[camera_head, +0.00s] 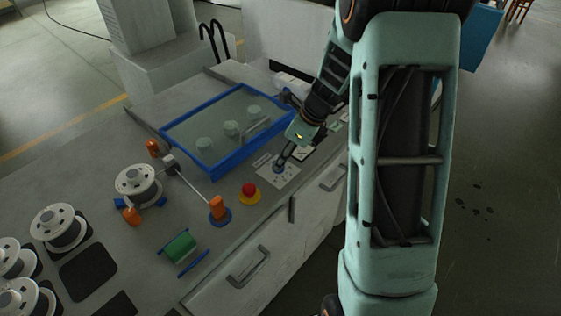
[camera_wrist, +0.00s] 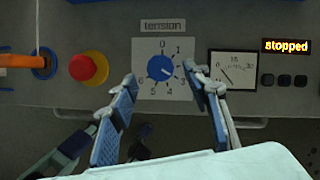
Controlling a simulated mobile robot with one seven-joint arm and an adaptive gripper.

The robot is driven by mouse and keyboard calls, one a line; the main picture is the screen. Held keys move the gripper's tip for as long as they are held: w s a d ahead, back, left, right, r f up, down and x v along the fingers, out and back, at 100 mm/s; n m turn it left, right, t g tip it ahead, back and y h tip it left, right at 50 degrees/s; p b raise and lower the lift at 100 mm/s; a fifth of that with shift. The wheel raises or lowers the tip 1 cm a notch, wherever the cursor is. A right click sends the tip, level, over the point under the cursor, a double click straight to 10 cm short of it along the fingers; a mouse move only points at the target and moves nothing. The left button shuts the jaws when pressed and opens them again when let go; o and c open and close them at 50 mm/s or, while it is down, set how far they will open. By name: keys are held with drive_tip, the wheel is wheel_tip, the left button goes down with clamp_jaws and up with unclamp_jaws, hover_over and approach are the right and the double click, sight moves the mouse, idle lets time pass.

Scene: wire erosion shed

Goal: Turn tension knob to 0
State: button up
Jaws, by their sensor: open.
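The tension knob (camera_wrist: 160,68) is a round blue dial on a white plate (camera_wrist: 147,42) labelled "tension", with 0 at the top and numbers running clockwise to 6. Its pale pointer mark seems to face the lower right, away from 0; the exact number is hard to read. My gripper (camera_wrist: 161,80) is open, with one blue-padded finger at each side of the knob's lower part in the wrist view, seemingly not touching it. In the head view my gripper (camera_head: 284,157) is over the tension plate (camera_head: 291,174), and the knob is mostly hidden.
A red stop button (camera_wrist: 82,67) on a yellow base lies left of the plate. A gauge (camera_wrist: 232,70) and a "stopped" display (camera_wrist: 286,46) are to the right. A blue-rimmed tank (camera_head: 216,173) stands behind; wire spools (camera_head: 138,186) are at left.

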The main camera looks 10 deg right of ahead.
drive_tip(key=shift+x, duration=1.9)
drive_tip(key=shift+c, duration=0.6)
drive_tip(key=c, duration=1)
